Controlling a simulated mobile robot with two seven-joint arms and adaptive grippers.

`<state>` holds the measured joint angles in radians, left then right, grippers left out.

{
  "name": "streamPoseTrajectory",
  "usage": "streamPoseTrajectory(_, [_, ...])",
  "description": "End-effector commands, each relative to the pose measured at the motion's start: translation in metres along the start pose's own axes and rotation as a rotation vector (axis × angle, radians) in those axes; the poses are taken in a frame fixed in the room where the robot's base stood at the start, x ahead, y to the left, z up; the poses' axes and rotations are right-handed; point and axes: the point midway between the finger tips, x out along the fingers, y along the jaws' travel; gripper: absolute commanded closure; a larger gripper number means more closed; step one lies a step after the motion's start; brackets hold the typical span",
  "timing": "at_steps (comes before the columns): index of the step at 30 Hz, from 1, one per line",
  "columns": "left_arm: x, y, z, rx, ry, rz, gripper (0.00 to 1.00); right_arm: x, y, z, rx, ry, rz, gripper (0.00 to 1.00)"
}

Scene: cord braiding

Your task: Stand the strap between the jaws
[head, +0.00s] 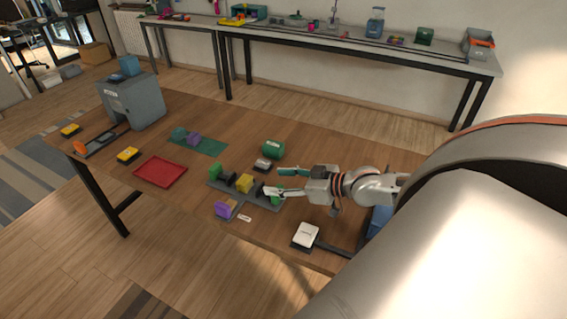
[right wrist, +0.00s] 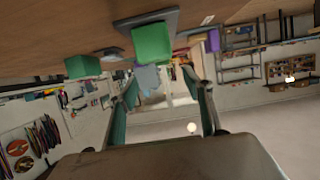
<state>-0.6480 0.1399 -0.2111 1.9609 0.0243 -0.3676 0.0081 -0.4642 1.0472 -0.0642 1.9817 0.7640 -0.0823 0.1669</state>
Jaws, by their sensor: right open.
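A dark grey fixture (head: 222,186) on the wooden table carries a row of blocks: a green one (head: 214,172), a yellow one (head: 244,183) between dark blocks, and another green one (head: 276,199) at its right end. These may be the jaws; I cannot tell which piece is the strap. My right gripper (head: 276,181) is open at the fixture's right end, its fingers spread, one reaching over that end. In the right wrist view the open fingers (right wrist: 160,80) have nothing between them; a green block (right wrist: 152,44) is beyond them. My left gripper is out of view.
A purple block (head: 224,209) stands in front of the fixture. A green cylinder (head: 273,149) and a small white-topped device (head: 262,165) are behind it. A red tray (head: 160,171) is to the left. A white-topped pad (head: 306,235) lies at front right.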

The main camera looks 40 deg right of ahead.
Motion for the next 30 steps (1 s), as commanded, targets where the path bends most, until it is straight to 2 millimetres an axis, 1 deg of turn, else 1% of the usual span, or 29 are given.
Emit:
streamPoseTrajectory(3, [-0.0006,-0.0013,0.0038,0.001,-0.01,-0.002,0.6,-0.0084,-0.0003,-0.0001,-0.002,-0.002,-0.001,0.49])
streamPoseTrajectory(7, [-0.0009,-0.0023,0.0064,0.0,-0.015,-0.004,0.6,-0.0126,-0.0007,-0.0005,-0.002,-0.001,-0.002,0.49])
streamPoseTrajectory(30, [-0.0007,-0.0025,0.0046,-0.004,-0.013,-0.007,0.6,-0.0134,-0.0005,-0.0004,-0.001,0.0,-0.001,0.49])
